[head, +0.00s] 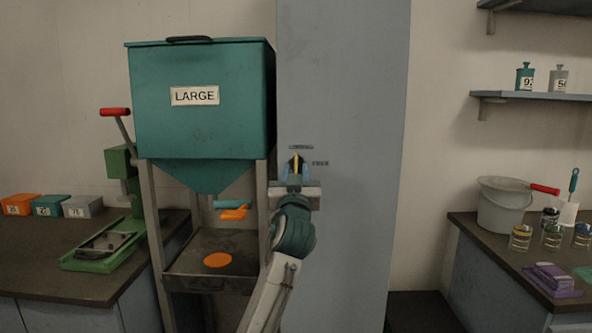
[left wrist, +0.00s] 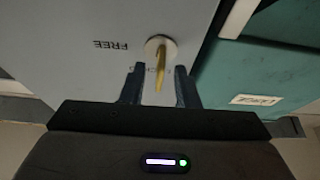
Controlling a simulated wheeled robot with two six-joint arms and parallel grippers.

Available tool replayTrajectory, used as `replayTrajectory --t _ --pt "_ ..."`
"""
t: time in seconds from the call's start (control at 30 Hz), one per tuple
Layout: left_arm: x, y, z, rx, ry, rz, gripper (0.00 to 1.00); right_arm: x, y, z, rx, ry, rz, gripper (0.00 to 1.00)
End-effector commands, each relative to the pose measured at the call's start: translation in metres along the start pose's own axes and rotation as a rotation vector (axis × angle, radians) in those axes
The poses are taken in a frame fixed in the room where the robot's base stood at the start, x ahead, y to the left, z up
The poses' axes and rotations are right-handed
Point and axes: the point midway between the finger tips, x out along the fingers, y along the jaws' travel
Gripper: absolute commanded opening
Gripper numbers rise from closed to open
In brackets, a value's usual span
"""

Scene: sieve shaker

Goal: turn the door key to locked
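The yellow door key (head: 296,160) sits in a lock on the tall blue-grey door panel (head: 350,120). A label reading LOCKED is above the lock and FREE is to its right. My left gripper (head: 297,168) is at the key. In the left wrist view, the key (left wrist: 162,70) stands out from a round pale lock plate (left wrist: 160,49). It lies between my two spread fingers, with a gap on each side. The key looks upright, towards the LOCKED side; its exact angle is hard to tell. It partly covers that label. My right gripper is not in view.
A teal hopper (head: 205,120) marked LARGE stands on a frame just left of the panel. A bench with a green press (head: 105,255) is at left. A bench with a grey bucket (head: 503,208) and jars is at right. The panel around the lock is clear.

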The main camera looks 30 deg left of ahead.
Motion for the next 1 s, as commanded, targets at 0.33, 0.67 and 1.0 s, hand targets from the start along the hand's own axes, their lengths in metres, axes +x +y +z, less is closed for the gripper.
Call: replayTrajectory --t 0.33,0.67,1.0 --pt "-0.068 0.001 0.002 -0.002 -0.002 0.002 0.28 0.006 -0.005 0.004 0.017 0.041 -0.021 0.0" --pt "-0.084 0.0 0.001 0.0 -0.002 0.0 0.28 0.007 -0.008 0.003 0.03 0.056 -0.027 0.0" --pt "-0.084 0.0 0.001 0.0 -0.002 0.0 0.28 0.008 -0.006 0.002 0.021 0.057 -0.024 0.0"
